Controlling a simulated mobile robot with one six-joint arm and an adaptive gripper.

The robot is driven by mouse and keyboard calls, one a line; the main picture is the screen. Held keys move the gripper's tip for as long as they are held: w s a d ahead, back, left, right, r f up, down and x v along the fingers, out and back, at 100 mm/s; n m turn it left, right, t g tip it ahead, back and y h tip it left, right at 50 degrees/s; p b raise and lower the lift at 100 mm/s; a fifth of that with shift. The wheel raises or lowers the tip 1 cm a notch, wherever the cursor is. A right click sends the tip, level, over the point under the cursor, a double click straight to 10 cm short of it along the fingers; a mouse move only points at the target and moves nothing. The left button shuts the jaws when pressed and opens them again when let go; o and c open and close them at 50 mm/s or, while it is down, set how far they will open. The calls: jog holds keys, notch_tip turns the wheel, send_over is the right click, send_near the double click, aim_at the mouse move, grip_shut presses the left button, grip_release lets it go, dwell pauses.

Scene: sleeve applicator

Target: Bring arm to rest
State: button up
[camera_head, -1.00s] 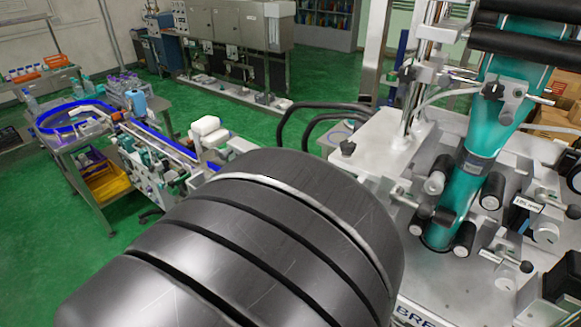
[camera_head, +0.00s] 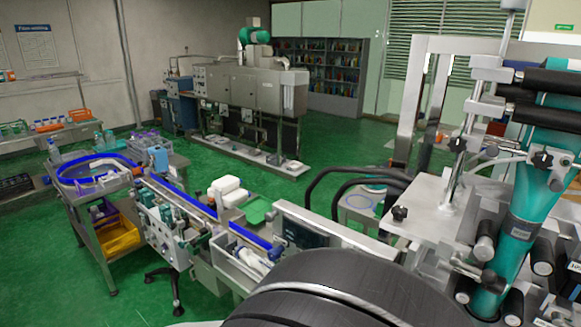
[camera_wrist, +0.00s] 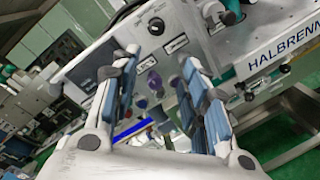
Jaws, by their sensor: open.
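My gripper (camera_wrist: 158,95) shows in the wrist view with its two blue-padded fingers spread apart and nothing between them. Beyond the fingers is the sleeve applicator's grey control panel (camera_wrist: 92,68), with knobs and buttons, seen tilted. In the head view my dark ribbed arm (camera_head: 335,290) fills the bottom middle, and the gripper itself is out of that view. The sleeve applicator (camera_head: 440,205) stands at the right with a teal sleeve film (camera_head: 518,235) running down between black rollers.
A conveyor with blue edging (camera_head: 180,196) runs across the left middle. A cart holds a yellow bin (camera_head: 118,236). A steel machine (camera_head: 255,92) and a shelf (camera_head: 335,70) stand at the back. Green floor (camera_head: 60,270) is clear at the lower left.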

jog(key=s+d+f+m+g+b, duration=0.1)
jog(key=s+d+f+m+g, duration=0.15)
jog(key=d, duration=0.55)
jog(key=s+d+f+m+g+b, duration=0.1)
jog(key=d+m+g, duration=0.25)
jog(key=d, duration=0.35)
jog(key=s+f+m+g+y+b, duration=0.1)
jog(key=s+f+m+y+b, duration=0.5)
jog(key=s+m+y, duration=0.4)
jog(key=shift+d+f+m+y+b, duration=0.45)
jog(key=shift+m+y, duration=0.45)
jog(key=shift+y, duration=0.2)
jog(key=shift+o, duration=0.3)
